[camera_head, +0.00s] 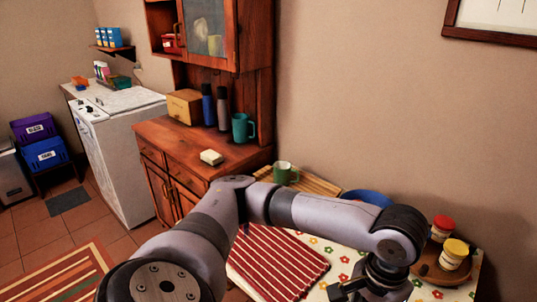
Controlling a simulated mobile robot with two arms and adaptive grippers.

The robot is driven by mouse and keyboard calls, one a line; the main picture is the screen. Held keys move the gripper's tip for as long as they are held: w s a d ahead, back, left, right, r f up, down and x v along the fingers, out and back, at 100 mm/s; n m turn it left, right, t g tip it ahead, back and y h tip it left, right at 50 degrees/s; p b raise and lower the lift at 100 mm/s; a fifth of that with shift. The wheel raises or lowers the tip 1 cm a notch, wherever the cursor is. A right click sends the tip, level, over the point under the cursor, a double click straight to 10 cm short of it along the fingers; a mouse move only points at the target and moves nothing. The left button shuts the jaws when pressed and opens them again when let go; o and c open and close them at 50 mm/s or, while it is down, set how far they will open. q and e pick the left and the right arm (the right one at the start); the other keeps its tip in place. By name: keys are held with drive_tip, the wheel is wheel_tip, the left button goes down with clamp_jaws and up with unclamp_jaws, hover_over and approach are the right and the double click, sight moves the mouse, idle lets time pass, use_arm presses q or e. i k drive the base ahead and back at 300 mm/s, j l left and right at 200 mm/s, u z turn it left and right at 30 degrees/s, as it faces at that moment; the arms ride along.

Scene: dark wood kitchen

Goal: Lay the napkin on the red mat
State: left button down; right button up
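A red cloth with white stripes (277,262), seemingly the red mat, lies flat on the flowered tabletop. My arm hides part of its left and upper edges. I cannot make out a separate napkin in this view. My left gripper (352,290) points down over the table, just right of the striped cloth, at the bottom of the view. Its fingers are mostly cut off or hidden by the wrist, so I cannot tell whether it is open or holds anything. My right gripper is out of view.
A green mug (285,173) stands on a wooden board (318,184) at the table's back, beside a blue bowl (367,197) partly behind my arm. Jars with red (442,227) and yellow (454,252) lids stand on a brown tray at the right. A wooden sideboard (190,150) stands beyond.

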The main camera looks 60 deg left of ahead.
sight(271, 270)
drive_tip(key=j+u, duration=0.15)
drive_tip(key=u, duration=0.25)
drive_tip(key=i+u, duration=0.15)
drive_tip(key=u, duration=0.2)
drive_tip(key=i+j+u, duration=0.1)
drive_tip(key=u, duration=0.3)
drive_tip(key=i+j, duration=0.1)
